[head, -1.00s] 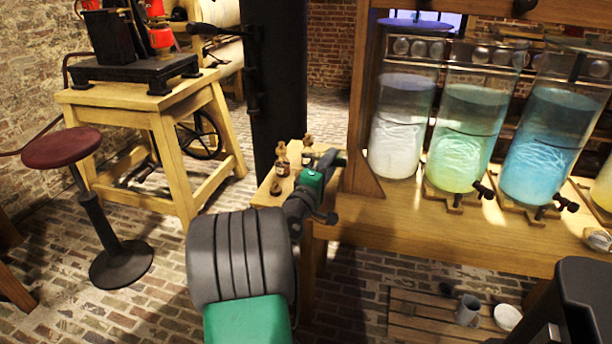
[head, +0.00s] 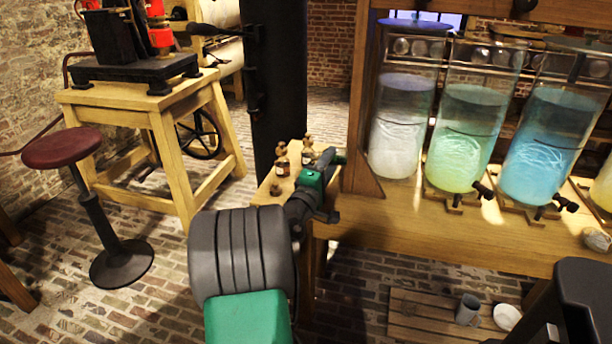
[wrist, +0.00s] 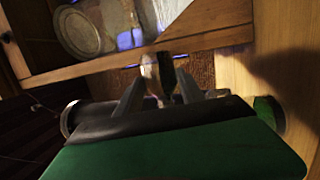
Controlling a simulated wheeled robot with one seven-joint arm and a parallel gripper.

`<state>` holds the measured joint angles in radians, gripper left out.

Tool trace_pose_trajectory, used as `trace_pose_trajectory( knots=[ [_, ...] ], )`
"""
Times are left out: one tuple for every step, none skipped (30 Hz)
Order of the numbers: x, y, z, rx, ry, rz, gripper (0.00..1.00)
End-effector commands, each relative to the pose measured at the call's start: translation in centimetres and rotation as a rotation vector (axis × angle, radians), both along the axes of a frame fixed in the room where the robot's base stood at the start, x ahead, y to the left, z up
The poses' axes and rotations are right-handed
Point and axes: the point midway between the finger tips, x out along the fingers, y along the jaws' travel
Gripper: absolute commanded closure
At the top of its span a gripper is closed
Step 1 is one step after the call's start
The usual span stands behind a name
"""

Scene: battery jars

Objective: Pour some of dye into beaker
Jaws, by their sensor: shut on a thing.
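My gripper (wrist: 158,92) is shut on a small glass thing (wrist: 150,72), brownish and shiny, which shows between the two fingers in the wrist view. I cannot tell its full shape or what is in it. In the head view my wrist reaches to the left end of the wooden bench, and the fingertips and the held thing are hidden behind it. Two small brown bottles with pale labels, one at the left (head: 282,160) and one nearer my wrist (head: 307,152), stand upright on the bench end. I cannot make out a beaker in either view.
Tall glass jars of whitish (head: 402,125), green (head: 462,140) and blue (head: 545,145) liquid stand on the bench (head: 400,220), with black taps. A dark column (head: 285,80) rises behind the bottles. A wooden post (head: 360,110) is close to my gripper's right.

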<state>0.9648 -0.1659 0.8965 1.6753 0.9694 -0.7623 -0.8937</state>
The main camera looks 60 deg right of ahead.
Motion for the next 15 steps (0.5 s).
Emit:
trace_pose_trajectory(
  knots=[
    [-0.1,0.0,0.1,-0.002,0.004,-0.001,0.99],
    [-0.1,0.0,0.1,-0.003,0.006,-0.001,0.99],
    [-0.2,0.0,0.1,-0.004,0.01,-0.002,0.99],
    [-0.2,0.0,0.1,-0.004,0.012,-0.001,0.99],
    [-0.2,0.0,0.1,-0.005,0.015,-0.001,0.99],
    [-0.3,0.0,0.1,-0.006,0.018,-0.001,0.99],
    [-0.3,0.0,0.2,-0.007,0.021,-0.001,0.99],
    [-0.3,0.0,0.2,-0.009,0.025,-0.001,0.99],
    [-0.3,0.0,0.2,-0.009,0.023,-0.001,0.99],
    [-0.3,0.0,-0.1,0.0,-0.014,0.0,0.99],
    [-0.4,0.0,-0.6,0.024,-0.101,0.002,0.99],
    [-0.4,-0.1,-1.1,0.063,-0.24,0.005,0.99],
    [0.0,0.0,0.8,0.084,-0.319,0.008,0.99],
    [0.1,0.0,0.8,0.101,-0.361,0.008,0.99],
    [0.1,0.0,0.1,0.11,-0.37,0.008,0.99]
  ],
)
